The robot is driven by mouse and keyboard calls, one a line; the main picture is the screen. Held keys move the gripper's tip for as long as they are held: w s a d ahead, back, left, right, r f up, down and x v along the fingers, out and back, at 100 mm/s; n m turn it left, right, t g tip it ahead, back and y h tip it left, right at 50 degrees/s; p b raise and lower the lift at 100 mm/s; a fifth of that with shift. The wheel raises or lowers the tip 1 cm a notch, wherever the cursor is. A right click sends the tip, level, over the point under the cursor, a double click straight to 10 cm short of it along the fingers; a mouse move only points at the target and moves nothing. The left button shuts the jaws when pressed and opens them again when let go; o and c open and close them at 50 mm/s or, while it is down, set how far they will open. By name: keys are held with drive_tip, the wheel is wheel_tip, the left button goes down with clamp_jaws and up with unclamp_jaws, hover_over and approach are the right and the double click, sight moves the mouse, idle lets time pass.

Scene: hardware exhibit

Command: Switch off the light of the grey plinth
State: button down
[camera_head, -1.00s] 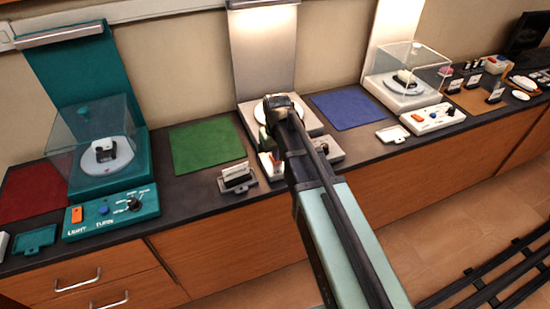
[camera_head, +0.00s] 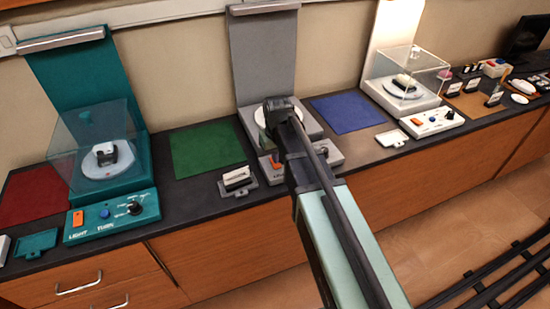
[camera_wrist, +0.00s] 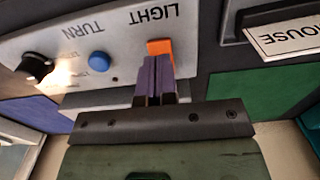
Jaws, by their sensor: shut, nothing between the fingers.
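The grey plinth (camera_head: 313,127) stands in the middle of the counter, with a tall grey backboard (camera_head: 264,55) that looks evenly dim. My arm hides part of the plinth and its panel in the head view. The wrist view shows the panel (camera_wrist: 125,38) marked LIGHT and TURN, with an orange switch (camera_wrist: 160,47), a blue button (camera_wrist: 98,61) and a dark knob (camera_wrist: 38,67). My gripper (camera_wrist: 157,64) is shut and empty, its fingertips right at the orange switch. I cannot tell whether they touch it.
A teal plinth (camera_head: 140,165) stands to the left and a lit white plinth (camera_head: 415,105) to the right. A card holder (camera_head: 238,178) sits just left of the grey panel. Green (camera_head: 205,148) and blue (camera_head: 345,112) mats lie flat on either side.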

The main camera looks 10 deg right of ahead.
wheel_tip(320, 180, up, 6)
drive_tip(key=p, duration=0.4)
drive_tip(key=shift+f+p, duration=0.25)
drive_tip(key=shift+p, duration=0.05)
drive_tip(key=shift+f, duration=0.15)
drive_tip(key=s+m, duration=0.1)
drive_tip(key=s, duration=1.4)
drive_tip(key=shift+m, duration=0.3)
